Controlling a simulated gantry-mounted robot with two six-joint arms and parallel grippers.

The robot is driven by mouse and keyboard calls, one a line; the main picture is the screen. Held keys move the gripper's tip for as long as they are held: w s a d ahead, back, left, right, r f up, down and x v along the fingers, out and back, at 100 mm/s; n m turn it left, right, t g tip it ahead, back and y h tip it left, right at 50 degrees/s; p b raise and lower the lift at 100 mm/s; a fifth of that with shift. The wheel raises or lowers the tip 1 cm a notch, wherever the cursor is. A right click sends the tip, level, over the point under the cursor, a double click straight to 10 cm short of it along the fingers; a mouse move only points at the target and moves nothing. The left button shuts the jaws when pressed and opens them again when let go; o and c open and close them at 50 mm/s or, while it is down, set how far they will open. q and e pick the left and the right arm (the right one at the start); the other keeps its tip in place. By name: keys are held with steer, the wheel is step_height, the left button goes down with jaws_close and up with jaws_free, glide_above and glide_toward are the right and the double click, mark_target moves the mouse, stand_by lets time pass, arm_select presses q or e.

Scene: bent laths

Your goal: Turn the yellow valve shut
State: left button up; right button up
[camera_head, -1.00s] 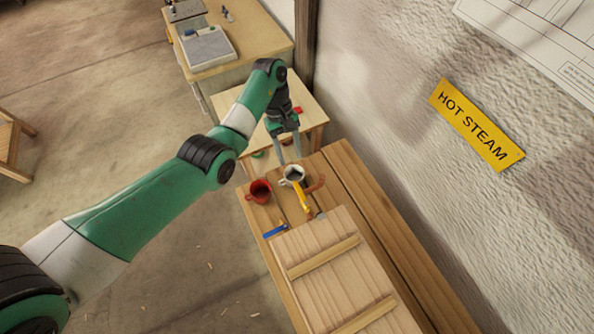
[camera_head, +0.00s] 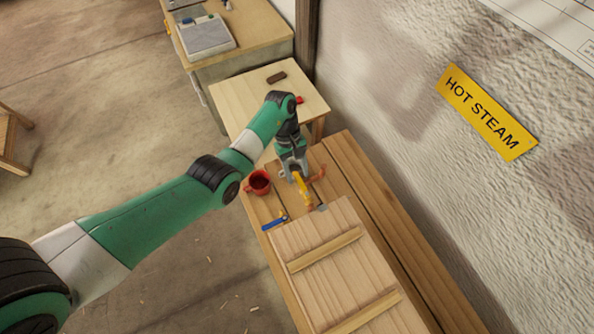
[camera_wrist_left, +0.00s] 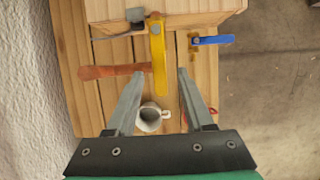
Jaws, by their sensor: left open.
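The yellow valve lever (camera_head: 302,188) points away from the end of the wooden box in the head view. In the left wrist view the yellow lever (camera_wrist_left: 158,65) runs from the box toward me, its free end between the finger tips. My left gripper (camera_wrist_left: 161,74) is open, one finger on each side of the lever with gaps. I cannot tell whether the fingertips are level with it. In the head view my left gripper (camera_head: 297,171) partly hides the lever's end. My right gripper is not in view.
A blue lever (camera_wrist_left: 212,40) sits beside the yellow one. A reddish-brown bar (camera_wrist_left: 108,71) lies on its other side. A white mug (camera_wrist_left: 149,118) stands below the fingers, and a red mug (camera_head: 259,182) nearby. The wooden box (camera_head: 325,250) stands on the bench by the wall.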

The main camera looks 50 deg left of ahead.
arm_select(q)
jaws_close()
stand_by(1.4)
